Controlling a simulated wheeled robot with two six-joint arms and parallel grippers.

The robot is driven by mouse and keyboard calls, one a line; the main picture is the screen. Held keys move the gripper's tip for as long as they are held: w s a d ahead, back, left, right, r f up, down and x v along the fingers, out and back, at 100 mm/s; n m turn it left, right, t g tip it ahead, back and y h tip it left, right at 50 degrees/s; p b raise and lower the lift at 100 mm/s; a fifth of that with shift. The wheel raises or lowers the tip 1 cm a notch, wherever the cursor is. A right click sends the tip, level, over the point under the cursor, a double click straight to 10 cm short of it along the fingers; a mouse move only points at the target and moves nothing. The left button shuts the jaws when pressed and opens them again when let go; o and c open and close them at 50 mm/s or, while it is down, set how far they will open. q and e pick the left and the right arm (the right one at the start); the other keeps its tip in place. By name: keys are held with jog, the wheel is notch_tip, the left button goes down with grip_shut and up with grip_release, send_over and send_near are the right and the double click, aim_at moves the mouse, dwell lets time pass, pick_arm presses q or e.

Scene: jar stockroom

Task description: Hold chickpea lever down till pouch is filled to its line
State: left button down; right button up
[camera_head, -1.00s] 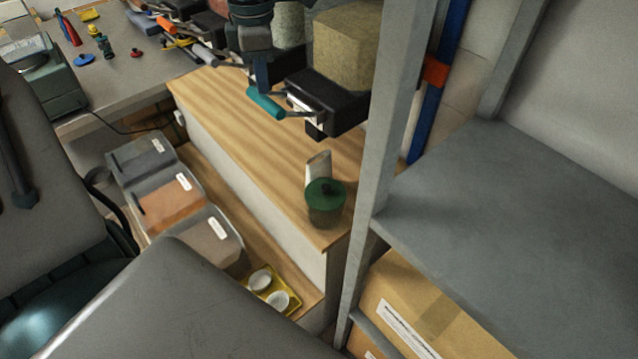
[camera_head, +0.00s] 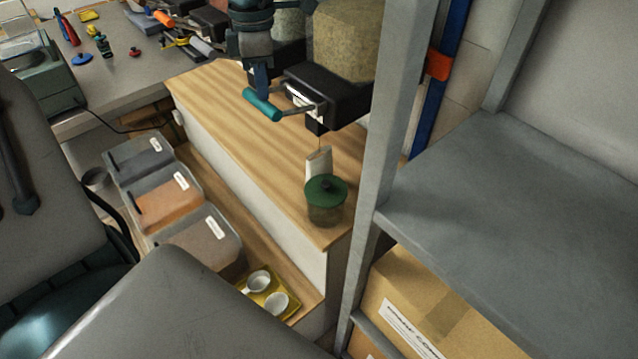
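The chickpea dispenser has a clear hopper of beige contents (camera_head: 345,45) on a black body (camera_head: 343,98), with a teal-handled lever (camera_head: 262,104) at its front. My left gripper (camera_head: 261,84) is at the lever from above, its tip seeming to touch the teal handle. It shows as one narrow dark shape, so its opening cannot be told. A pale pouch (camera_head: 318,163) stands upright on the wooden counter below the spout. A thin line, apparently a falling stream, shows between spout and pouch. The pouch's fill line and level cannot be made out. My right gripper is out of view.
A green-lidded jar (camera_head: 326,203) stands in front of the pouch, hiding its lower part. Lidded bins (camera_head: 170,200) and a yellow tray (camera_head: 291,310) with two white cups sit on the lower shelf. A grey rack post (camera_head: 386,140) rises at right.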

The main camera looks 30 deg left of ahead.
pick_arm(q)
jog(key=shift+f+b, duration=1.15)
jog(key=shift+f, duration=0.2)
jog(key=shift+f+b, duration=0.65)
dwell(1.6)
jog(key=shift+r, duration=0.15)
dwell(1.1)
jog(key=shift+w+r+p, duration=0.1)
jog(key=shift+r+p, duration=0.75)
jog(key=shift+r, duration=0.5)
jog(key=shift+f, duration=0.1)
dwell(1.7)
